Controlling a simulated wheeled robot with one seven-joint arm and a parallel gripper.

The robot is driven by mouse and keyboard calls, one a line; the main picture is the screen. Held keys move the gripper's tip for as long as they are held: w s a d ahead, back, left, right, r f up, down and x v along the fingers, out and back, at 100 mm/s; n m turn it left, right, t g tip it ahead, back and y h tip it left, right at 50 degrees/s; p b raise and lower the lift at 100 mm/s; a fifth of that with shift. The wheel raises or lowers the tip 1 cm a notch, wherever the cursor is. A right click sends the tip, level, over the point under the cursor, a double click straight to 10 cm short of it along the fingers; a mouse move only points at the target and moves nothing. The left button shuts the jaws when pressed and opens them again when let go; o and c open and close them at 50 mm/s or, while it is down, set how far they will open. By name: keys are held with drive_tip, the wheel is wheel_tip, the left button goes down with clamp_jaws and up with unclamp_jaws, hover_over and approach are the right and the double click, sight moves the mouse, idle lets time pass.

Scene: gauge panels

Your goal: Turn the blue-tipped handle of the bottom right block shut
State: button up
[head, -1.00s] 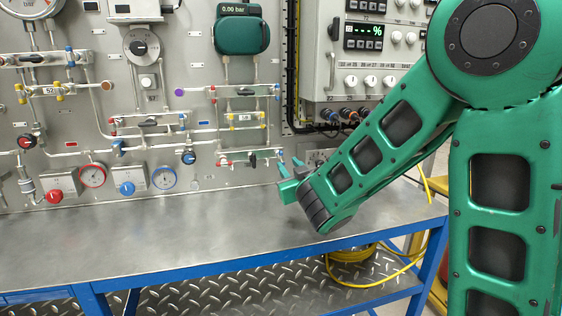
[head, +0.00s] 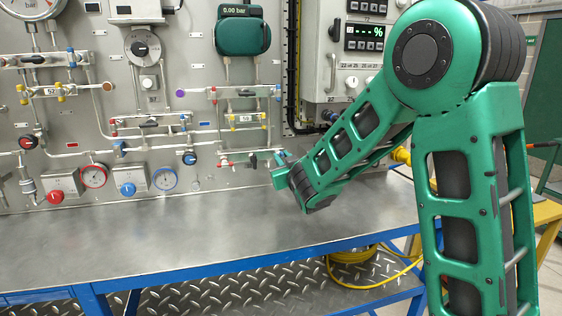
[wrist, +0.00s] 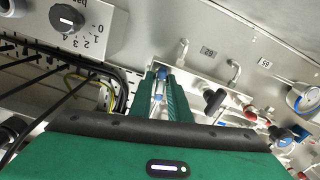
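The bottom right block (head: 238,158) is on the grey panel in the head view, low and near the panel's right edge. It has red parts at its left and blue at its right, and a black handle shows near its right end. My gripper (head: 277,160) is at the right end of this block. In the wrist view the two green fingers of my gripper (wrist: 160,92) are apart. A silver part with a blue tip (wrist: 161,73) shows in the gap between them; I cannot tell whether they touch it. A black handle (wrist: 214,101) is to the right of the fingers.
Another block (head: 246,118) sits just above on the panel. A bare metal bench (head: 170,240) lies below. A control box (head: 350,60) is to the right of the panel. Dials and a red knob (head: 54,196) are at lower left.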

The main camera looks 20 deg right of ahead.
clamp_jaws()
drive_tip(key=shift+m, duration=1.3)
drive_tip(key=o, duration=0.7)
unclamp_jaws()
drive_tip(key=shift+c, duration=0.2)
drive_tip(key=shift+s, duration=0.1)
drive_tip(key=s, duration=1)
drive_tip(key=shift+s, duration=0.25)
drive_tip(key=shift+d, duration=0.15)
